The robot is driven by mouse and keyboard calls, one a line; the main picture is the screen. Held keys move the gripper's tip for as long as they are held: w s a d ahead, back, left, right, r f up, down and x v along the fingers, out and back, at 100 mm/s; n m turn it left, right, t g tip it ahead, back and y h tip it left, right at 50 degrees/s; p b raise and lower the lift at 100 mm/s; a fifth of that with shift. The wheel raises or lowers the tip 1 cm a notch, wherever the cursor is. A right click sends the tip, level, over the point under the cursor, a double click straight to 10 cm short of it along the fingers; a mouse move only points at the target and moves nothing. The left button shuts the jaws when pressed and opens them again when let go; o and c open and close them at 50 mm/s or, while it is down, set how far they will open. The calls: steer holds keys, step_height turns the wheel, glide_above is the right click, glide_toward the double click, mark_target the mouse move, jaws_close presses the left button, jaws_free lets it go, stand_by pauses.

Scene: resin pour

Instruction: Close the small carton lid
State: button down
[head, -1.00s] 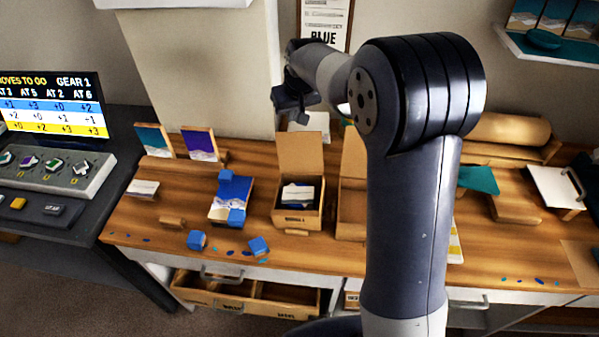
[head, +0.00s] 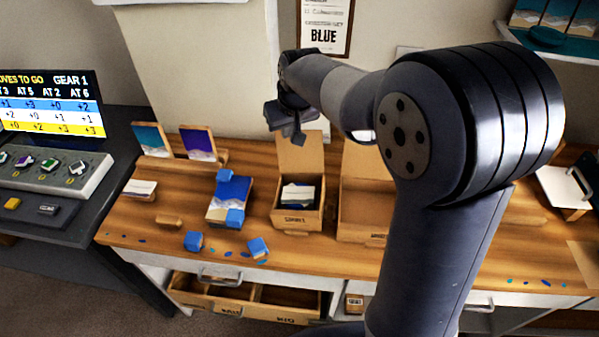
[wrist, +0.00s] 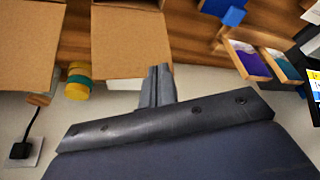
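The small carton (head: 297,217) stands on the wooden bench with cards inside. Its lid (head: 300,153) is open and stands up at the back edge. My gripper (head: 298,136) is just above and behind the top of this lid in the head view. In the wrist view, the lid (wrist: 130,45) fills the upper middle, and my gripper (wrist: 157,84) has its fingertips beside the lid's edge. The fingers are together with nothing seen between them. I cannot tell whether they touch the lid.
A larger open carton (head: 366,206) stands just right, partly hidden by my arm. A yellow and green roll (wrist: 77,85) is behind the cartons. An open drawer (head: 245,296) juts out below.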

steer(key=s, duration=0.2)
steer(key=s+a+b, duration=0.1)
steer(key=s, duration=0.2)
steer(key=shift+s, duration=0.3)
stand_by(0.7)
step_height(320, 180, up, 9)
steer(key=p, duration=0.7)
stand_by(0.6)
